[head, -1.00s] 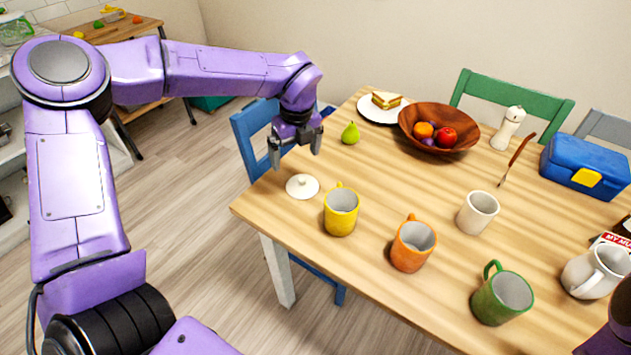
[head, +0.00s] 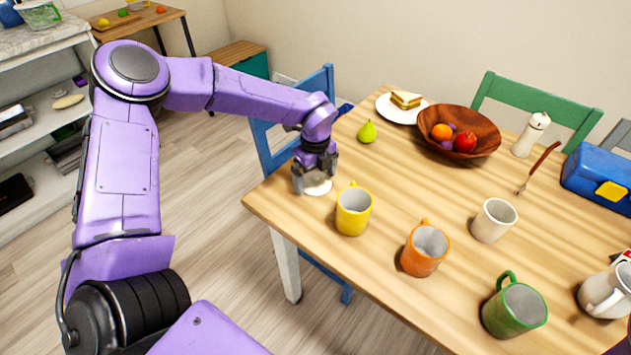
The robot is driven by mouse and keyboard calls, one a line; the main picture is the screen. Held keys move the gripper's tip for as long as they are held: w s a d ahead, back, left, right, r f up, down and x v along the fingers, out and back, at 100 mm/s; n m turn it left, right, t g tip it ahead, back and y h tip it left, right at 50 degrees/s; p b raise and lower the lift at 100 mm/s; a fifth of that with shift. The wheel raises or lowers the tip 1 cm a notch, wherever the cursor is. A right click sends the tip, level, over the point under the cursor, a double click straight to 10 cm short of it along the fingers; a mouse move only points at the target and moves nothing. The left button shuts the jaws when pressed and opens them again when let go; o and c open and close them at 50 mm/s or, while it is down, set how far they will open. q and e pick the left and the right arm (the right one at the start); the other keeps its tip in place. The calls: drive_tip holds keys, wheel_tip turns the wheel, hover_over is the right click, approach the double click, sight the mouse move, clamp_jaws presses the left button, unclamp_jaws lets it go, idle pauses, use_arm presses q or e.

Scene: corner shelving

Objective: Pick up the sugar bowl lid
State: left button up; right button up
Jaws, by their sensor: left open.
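The sugar bowl lid (head: 318,188) is a small white disc lying on the wooden table (head: 385,262) near its left corner, left of the yellow mug. My left gripper (head: 315,186) is low over the lid, fingers pointing down and open on either side of its middle. The gripper hides the lid's knob and far part. I cannot tell whether the fingers touch the lid. My right gripper does not show.
A yellow mug (head: 353,210) stands close to the right of the lid. A green pear (head: 367,133) stands behind. Orange (head: 425,249), white (head: 493,220) and green (head: 514,306) mugs stand further right. A blue chair (head: 282,135) is behind the arm.

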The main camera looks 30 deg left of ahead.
use_arm(q)
drive_tip(key=c, duration=0.8)
drive_tip(key=shift+o, duration=0.2)
